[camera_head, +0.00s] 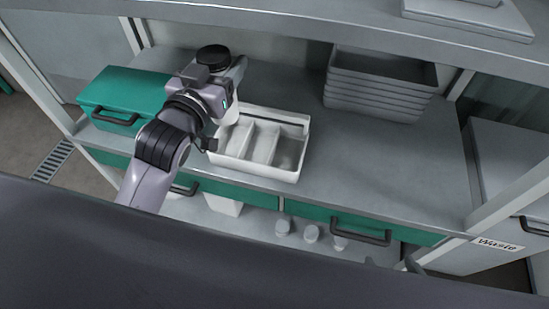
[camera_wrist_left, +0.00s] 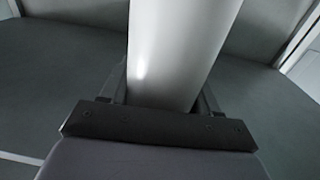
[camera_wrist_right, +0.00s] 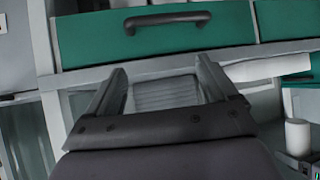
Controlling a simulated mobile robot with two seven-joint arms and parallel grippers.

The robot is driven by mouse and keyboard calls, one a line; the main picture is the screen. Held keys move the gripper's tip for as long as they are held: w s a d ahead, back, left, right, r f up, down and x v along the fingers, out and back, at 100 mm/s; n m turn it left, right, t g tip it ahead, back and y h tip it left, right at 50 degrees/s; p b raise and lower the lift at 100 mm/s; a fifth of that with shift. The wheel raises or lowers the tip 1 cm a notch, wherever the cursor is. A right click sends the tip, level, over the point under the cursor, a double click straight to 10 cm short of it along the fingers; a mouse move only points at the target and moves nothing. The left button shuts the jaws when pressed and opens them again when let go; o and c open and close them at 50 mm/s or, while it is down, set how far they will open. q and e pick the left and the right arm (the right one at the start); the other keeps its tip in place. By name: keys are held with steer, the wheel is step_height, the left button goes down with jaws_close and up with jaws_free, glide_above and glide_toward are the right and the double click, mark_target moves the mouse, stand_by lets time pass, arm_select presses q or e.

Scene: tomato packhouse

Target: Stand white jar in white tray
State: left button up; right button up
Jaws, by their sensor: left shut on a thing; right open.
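The white jar (camera_wrist_left: 180,50) fills the middle of the left wrist view as a smooth pale cylinder between the fingers of my left gripper (camera_wrist_left: 165,92). In the head view my left gripper (camera_head: 222,104) is over the left end of the white tray (camera_head: 285,176). A small white part of the jar (camera_head: 231,116) shows below the gripper; the rest is hidden by my wrist. I cannot tell whether its base touches the tray. The tray has upright dividers. My right gripper (camera_wrist_right: 167,88) is open and empty, low in front of the bench.
A green box (camera_head: 122,92) stands left of the tray. Stacked grey trays (camera_head: 375,97) stand at the back right. The bench right of the white tray is clear. A green drawer with a dark handle (camera_wrist_right: 166,21) faces my right gripper. Several white containers sit on the lower shelf.

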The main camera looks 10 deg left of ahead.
arm_select(q)
steer(key=w+d+m+g+h+b, duration=0.2)
steer(key=w+d+m+h+b, duration=0.3)
steer(key=b, duration=0.6)
arm_select(e)
step_height(320, 180, down, 12)
steer(key=w+a+b, duration=0.1)
steer(key=b, duration=0.1)
arm_select(q)
step_height(320, 180, down, 19)
steer(key=n+h+b, duration=0.1)
steer(key=b, duration=0.3)
steer(key=shift+s+d, duration=0.2)
steer(key=shift+d, duration=0.05)
arm_select(e)
steer(key=shift+n+t+y, duration=0.6)
steer(key=shift+n+y, duration=0.1)
steer(key=shift+y, duration=0.2)
steer(key=a+r, duration=0.1)
steer(key=w+a+r, duration=0.2)
steer(key=a, duration=0.1)
steer(key=shift+a+r, duration=0.1)
steer(key=shift+r, duration=0.05)
arm_select(q)
steer(key=shift+f, duration=0.1)
